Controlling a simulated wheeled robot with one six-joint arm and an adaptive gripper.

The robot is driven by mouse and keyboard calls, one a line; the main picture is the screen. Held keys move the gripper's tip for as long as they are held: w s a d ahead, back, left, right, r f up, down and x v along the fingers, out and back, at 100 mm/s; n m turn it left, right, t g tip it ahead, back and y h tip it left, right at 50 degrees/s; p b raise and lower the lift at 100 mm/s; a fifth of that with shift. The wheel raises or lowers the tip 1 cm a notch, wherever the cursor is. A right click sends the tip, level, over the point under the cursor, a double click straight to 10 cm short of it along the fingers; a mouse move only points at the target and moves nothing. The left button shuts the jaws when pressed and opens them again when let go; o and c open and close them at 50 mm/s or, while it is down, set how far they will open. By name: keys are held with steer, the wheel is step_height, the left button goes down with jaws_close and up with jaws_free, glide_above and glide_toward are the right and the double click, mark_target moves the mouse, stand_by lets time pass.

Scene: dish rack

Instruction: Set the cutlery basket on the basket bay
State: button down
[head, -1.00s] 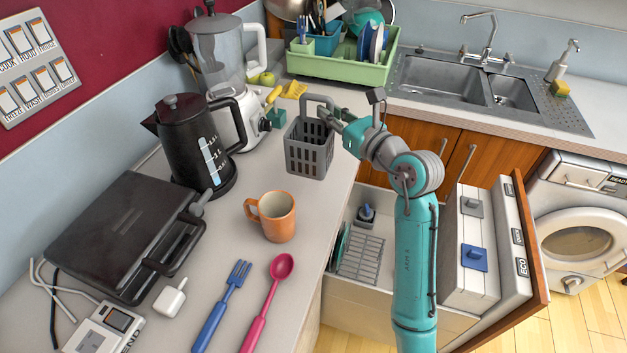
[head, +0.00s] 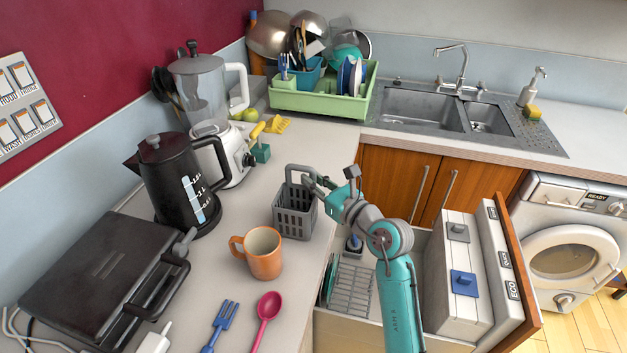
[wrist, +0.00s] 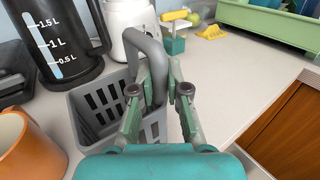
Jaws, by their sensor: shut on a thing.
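The grey cutlery basket (head: 293,214), with slotted walls and a tall looped handle, is upright at the counter's right edge, behind the orange mug. My gripper (head: 313,183) is shut on its handle from the right. In the wrist view the handle (wrist: 152,55) stands between my gripper's fingers (wrist: 160,90), and the basket's slotted wall (wrist: 88,112) shows below left. I cannot tell whether its base touches the counter. The open drawer (head: 345,322) at lower right holds a wire rack (head: 354,290). My arm covers part of it, and I cannot make out the basket bay.
The orange mug (head: 263,255) stands close to the basket. A black kettle (head: 178,185), a blender (head: 215,110) and a black grill (head: 105,270) line the left. A green dish rack (head: 320,104) and the sink (head: 425,108) are behind. Clear counter lies behind the basket.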

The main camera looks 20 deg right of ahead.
steer(key=shift+f, duration=0.15)
steer(key=c, duration=1.2)
jaws_free()
steer(key=shift+f, duration=0.1)
